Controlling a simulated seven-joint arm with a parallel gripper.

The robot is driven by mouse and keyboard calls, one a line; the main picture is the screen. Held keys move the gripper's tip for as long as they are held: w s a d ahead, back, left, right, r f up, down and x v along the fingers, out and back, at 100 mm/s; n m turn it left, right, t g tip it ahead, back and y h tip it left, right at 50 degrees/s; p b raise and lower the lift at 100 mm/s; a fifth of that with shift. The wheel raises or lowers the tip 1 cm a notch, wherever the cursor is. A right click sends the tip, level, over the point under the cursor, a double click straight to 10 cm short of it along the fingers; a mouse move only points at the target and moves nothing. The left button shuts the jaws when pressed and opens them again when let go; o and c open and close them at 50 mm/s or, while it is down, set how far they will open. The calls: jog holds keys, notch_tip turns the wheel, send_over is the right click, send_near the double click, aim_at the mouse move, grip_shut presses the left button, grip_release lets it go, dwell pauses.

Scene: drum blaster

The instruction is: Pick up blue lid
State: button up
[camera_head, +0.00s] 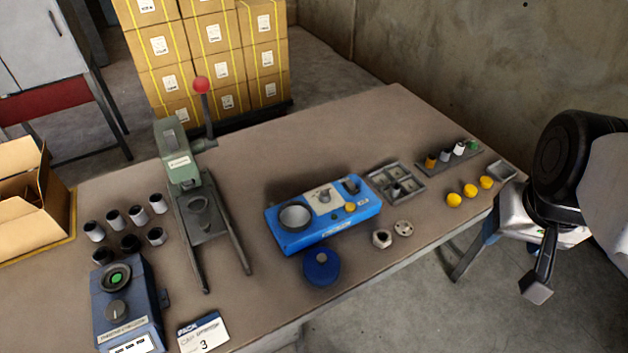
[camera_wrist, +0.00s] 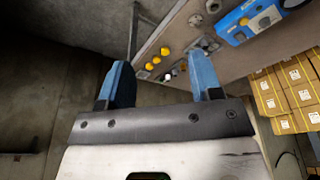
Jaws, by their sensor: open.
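I cannot make out the lid in the wrist view. My gripper (camera_wrist: 163,76) is open and empty, with its two blue fingers spread apart. In the head view it is off the table's right end, well to the right of the lid, and my arm partly hides it.
A green press (camera_head: 183,160) with a red-knobbed lever stands left of the fixture. A nut (camera_head: 382,238), a round disc (camera_head: 403,228), a grey tray (camera_head: 407,197) and yellow caps (camera_head: 470,190) lie to the right. A control box (camera_head: 127,310) and card (camera_head: 203,333) are front left.

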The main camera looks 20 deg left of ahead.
jog(key=n+g, duration=0.3)
jog(key=n, duration=1.1)
send_over(322, 258)
notch_tip(322, 258, down, 22)
jog(key=shift+w+d+f, duration=0.1)
jog(key=shift+d, duration=0.05)
jog(key=shift+a+f, duration=0.2)
jog(key=shift+f, duration=0.1)
jog(key=shift+f, duration=1.2)
jog(key=shift+f, duration=0.1)
